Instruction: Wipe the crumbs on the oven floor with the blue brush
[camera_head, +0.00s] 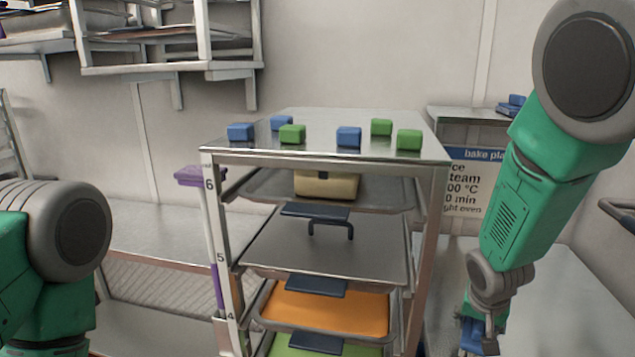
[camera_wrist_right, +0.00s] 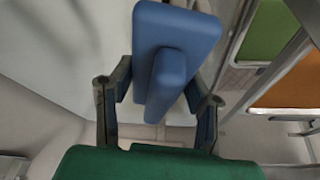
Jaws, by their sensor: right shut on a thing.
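My right gripper (camera_head: 480,340) hangs low at the right of the head view, beside the tray rack. It is shut on a blue thing (camera_head: 469,332), which I take to be the blue brush. In the right wrist view the blue brush (camera_wrist_right: 178,45) has a broad flat body and a raised ridge between the fingers of the right gripper (camera_wrist_right: 157,100); no bristles show. Part of my left arm shows at the left edge of the head view, but its gripper is out of frame. Neither an oven floor nor crumbs can be made out.
A metal rack (camera_head: 437,210) with numbered levels stands in the middle, holding an orange tray (camera_head: 325,308) and a green tray (camera_head: 300,346). Several blue and green blocks (camera_head: 292,133) sit on its top. A bake sign (camera_head: 472,185) and steel counter lie right; a purple-handled tool (camera_head: 188,174) left.

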